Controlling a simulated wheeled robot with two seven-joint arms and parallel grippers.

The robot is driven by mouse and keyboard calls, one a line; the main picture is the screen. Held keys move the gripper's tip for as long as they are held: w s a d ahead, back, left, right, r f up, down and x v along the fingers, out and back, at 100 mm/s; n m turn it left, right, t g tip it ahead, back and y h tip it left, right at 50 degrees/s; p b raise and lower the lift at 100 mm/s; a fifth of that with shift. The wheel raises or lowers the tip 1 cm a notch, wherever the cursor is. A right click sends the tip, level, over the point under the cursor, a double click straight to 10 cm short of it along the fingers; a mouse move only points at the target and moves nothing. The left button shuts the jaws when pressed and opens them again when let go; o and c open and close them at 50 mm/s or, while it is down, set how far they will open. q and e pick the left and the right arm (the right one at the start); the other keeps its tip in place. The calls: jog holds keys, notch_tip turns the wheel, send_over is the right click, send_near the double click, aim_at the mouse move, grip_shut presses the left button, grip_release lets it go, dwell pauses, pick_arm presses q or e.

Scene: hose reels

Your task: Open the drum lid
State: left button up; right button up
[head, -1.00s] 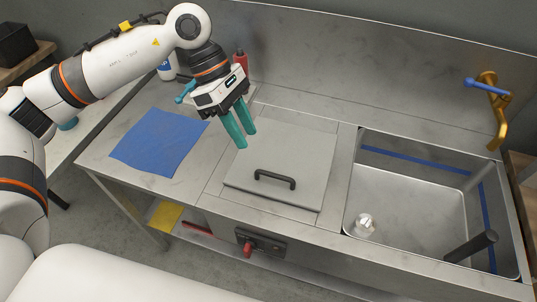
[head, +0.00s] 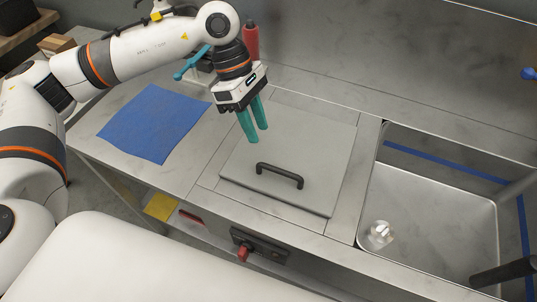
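The drum lid is a flat grey square plate (head: 310,150) set in the steel counter, lying shut. Its black bar handle (head: 280,174) stands near its front edge. My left gripper (head: 258,137) hangs above the back left part of the lid, its teal fingers pointing down. The fingers are apart with a narrow gap, and nothing shows between them. The gripper is behind and left of the handle, not touching it.
A blue cloth (head: 155,122) lies on the counter to the left. A red bottle (head: 251,42) stands behind my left gripper. A sink (head: 430,195) with a small clear object (head: 381,233) is at the right. A red knob (head: 243,254) sits on the counter's front.

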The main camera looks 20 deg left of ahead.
aim_at(271, 166)
pick_arm(q)
jog(key=p+x, duration=0.1)
jog(key=x, duration=0.8)
jog(key=shift+r, duration=0.1)
grip_shut()
